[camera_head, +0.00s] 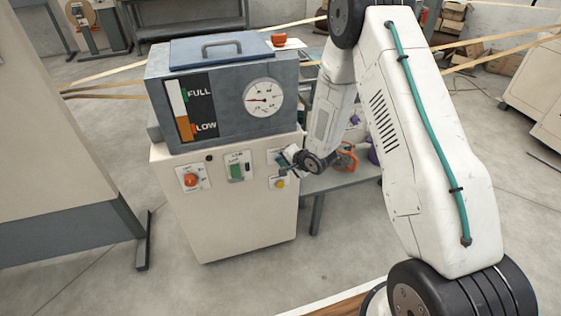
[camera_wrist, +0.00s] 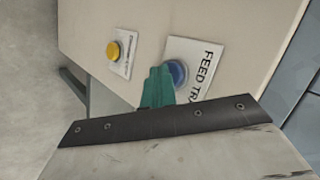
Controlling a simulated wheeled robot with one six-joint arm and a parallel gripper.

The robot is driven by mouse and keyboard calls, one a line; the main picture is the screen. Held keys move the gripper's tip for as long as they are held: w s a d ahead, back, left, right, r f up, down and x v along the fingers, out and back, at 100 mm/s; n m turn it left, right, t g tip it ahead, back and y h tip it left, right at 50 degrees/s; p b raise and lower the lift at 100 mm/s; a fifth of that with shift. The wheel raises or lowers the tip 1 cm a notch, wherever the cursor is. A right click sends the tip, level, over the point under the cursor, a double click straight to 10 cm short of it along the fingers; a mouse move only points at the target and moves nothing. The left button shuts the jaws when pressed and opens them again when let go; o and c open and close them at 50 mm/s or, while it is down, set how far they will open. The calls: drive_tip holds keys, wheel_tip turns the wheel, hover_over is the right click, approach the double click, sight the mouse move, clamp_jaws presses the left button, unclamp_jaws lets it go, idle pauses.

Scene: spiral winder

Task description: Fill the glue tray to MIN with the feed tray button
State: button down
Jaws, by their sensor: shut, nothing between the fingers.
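The feed tray button is a blue round button (camera_wrist: 177,73) on a white label plate reading "FEED TRA…" (camera_wrist: 205,62) in the wrist view. My gripper (camera_wrist: 158,75) has teal fingertips and is shut, with nothing in it. Its tips are right beside the blue button and overlap its edge; I cannot tell whether they touch it. In the head view my gripper (camera_head: 284,160) is at the right of the cream cabinet front (camera_head: 225,225) and hides most of that button. The glue tray is not clearly identifiable.
A yellow button (camera_head: 280,183) sits below the blue one, also in the wrist view (camera_wrist: 113,50). Above are a FULL/LOW gauge (camera_head: 183,110) and a dial (camera_head: 263,98). A grey table (camera_head: 335,178) stands behind.

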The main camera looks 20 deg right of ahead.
idle(0.4)
drive_tip(key=shift+s, duration=0.85)
drive_tip(key=shift+s, duration=2.5)
